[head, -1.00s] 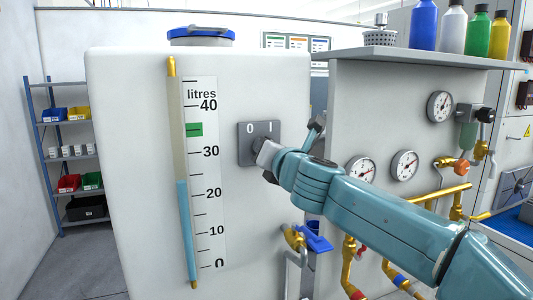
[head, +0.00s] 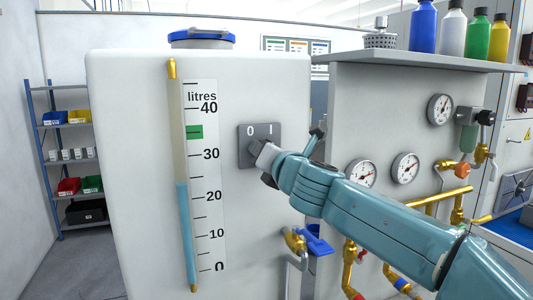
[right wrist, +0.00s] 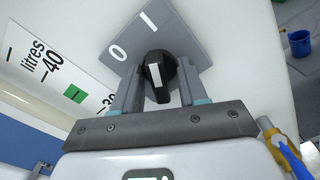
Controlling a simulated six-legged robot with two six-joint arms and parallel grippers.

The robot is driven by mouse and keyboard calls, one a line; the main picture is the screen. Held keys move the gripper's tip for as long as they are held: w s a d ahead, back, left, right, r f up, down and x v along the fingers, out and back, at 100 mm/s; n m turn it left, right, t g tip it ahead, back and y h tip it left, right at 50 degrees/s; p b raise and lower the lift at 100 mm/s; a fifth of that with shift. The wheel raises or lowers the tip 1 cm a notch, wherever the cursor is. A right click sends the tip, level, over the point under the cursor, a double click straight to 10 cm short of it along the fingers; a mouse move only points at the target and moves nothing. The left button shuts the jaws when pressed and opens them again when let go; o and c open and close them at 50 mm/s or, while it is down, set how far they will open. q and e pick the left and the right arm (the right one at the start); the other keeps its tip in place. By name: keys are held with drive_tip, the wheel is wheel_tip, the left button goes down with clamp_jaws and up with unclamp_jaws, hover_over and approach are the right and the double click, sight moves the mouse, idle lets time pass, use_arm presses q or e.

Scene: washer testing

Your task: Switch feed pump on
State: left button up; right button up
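The feed pump switch is a grey plate (head: 254,132) marked 0 and I on the front of the white tank. Its black knob (right wrist: 161,75) with a white mark shows in the right wrist view; in the head view my gripper hides it. My right gripper (right wrist: 158,88) is at the switch, with one finger on each side of the knob. Small gaps seem to show between fingers and knob, so it looks open around it. The white mark runs nearly upright in the right wrist view; I cannot tell which label it points to. My left gripper is not in view.
A level tube (head: 182,215) with a litres scale (head: 208,180) stands left of the switch, its blue column a little above 20. To the right are a panel with gauges (head: 405,167), yellow pipes (head: 445,197) and a blue-handled valve (head: 318,243). Bottles (head: 424,28) stand on the shelf above.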

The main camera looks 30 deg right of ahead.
drive_tip(key=b+v, duration=0.2)
drive_tip(key=v, duration=1.4)
drive_tip(key=shift+s, duration=0.2)
drive_tip(key=shift+w+a+r, duration=0.1)
drive_tip(key=shift+a, duration=0.05)
